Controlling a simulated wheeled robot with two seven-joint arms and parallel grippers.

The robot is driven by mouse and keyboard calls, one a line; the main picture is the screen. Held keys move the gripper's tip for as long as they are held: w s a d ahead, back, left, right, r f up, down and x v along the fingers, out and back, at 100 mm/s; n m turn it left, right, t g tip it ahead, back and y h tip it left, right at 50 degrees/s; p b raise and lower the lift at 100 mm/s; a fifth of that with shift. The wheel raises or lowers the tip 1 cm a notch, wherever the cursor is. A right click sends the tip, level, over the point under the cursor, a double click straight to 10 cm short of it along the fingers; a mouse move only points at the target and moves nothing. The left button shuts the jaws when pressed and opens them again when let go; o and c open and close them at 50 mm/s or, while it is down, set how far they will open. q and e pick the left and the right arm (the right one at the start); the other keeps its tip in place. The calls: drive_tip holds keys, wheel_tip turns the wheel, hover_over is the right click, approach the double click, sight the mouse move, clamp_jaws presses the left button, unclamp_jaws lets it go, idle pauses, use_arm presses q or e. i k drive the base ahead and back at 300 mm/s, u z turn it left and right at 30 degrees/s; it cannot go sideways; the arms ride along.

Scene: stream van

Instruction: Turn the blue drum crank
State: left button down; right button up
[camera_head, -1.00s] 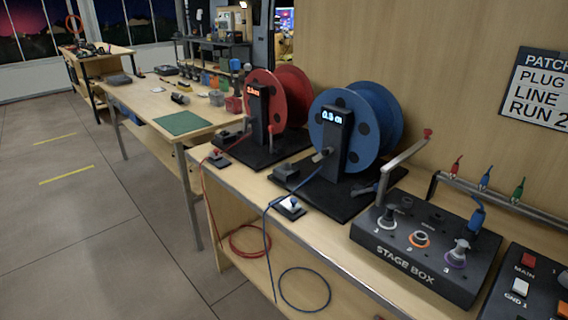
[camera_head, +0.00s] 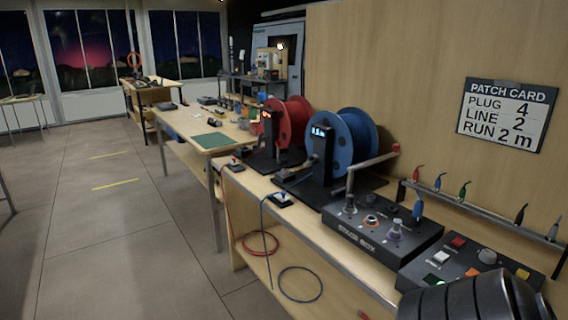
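The blue drum (camera_head: 354,140) stands on a black base on the wooden bench, in the middle of the head view. Its dark post carries a small lit display (camera_head: 322,132). A grey crank arm (camera_head: 364,165) with a red knob (camera_head: 396,148) sticks out on the drum's right side, over the back of the stage box. A blue cable runs from the drum over the bench edge and down to a coil on the lower shelf. Neither gripper's fingers show. A dark ribbed part of my own body (camera_head: 470,300) covers the bottom right corner.
The black stage box (camera_head: 384,225) sits in front of the crank. A button panel (camera_head: 470,262) is nearer, at the right. The red drum (camera_head: 290,125) stands behind the blue one. A rail with coloured plugs (camera_head: 478,204) runs along the wall. Open floor lies left.

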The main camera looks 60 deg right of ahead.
sight(314, 159)
drive_tip(key=z, duration=0.15)
drive_tip(key=i, duration=2.05)
drive_tip(key=z, duration=1.55)
drive_tip(key=i, duration=1.05)
drive_tip(key=z, duration=1.1)
